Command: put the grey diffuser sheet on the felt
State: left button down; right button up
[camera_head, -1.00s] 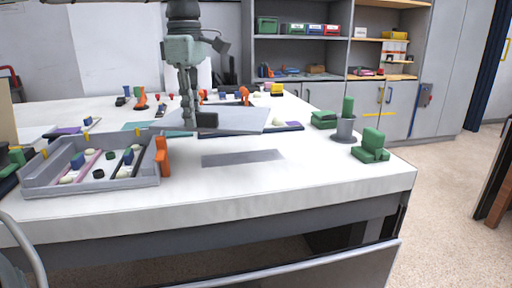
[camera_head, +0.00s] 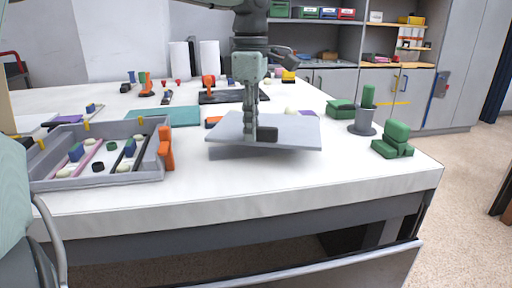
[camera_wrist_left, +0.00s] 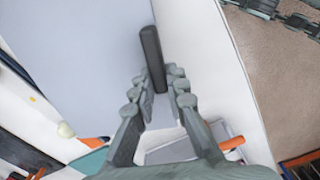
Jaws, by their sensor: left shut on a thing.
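The grey diffuser sheet (camera_head: 295,128) is a flat, pale, nearly level plate with a black grip block (camera_head: 268,133). It hangs a little above the bench front. My left gripper (camera_head: 251,132) points down and is shut on the sheet at its black block. In the left wrist view the sheet (camera_wrist_left: 85,50) fills the upper left, and the block (camera_wrist_left: 152,55) reaches between the fingertips (camera_wrist_left: 155,92). A flat grey rectangle, apparently the felt (camera_head: 228,153), lies on the bench under the sheet, mostly hidden. My right gripper is not in view.
A grey parts tray (camera_head: 95,175) with an orange clamp (camera_head: 166,147) stands left of the sheet. A teal mat (camera_head: 165,116) lies behind the tray. The white bench front (camera_head: 300,185) is clear.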

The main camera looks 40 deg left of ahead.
aim_at(256, 145)
pick_arm(q)
jog(key=shift+w+d+f, duration=0.2)
jog(key=shift+d+f, duration=0.15)
jog(key=shift+d, duration=0.1)
notch_tip(256, 145, down, 4)
jog(key=shift+r, duration=0.1)
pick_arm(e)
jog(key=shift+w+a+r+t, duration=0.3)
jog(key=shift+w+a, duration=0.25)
pick_arm(q)
jog(key=c, duration=1.5)
grip_release()
jog(key=shift+c, duration=0.2)
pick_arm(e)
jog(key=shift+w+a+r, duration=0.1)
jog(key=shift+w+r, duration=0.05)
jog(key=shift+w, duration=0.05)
pick_arm(q)
notch_tip(256, 145, up, 11)
jog(key=shift+f+p, duration=0.1)
jog(key=shift+p, duration=0.3)
jog(key=shift+s+r, duration=0.1)
jog(key=shift+r, duration=0.5)
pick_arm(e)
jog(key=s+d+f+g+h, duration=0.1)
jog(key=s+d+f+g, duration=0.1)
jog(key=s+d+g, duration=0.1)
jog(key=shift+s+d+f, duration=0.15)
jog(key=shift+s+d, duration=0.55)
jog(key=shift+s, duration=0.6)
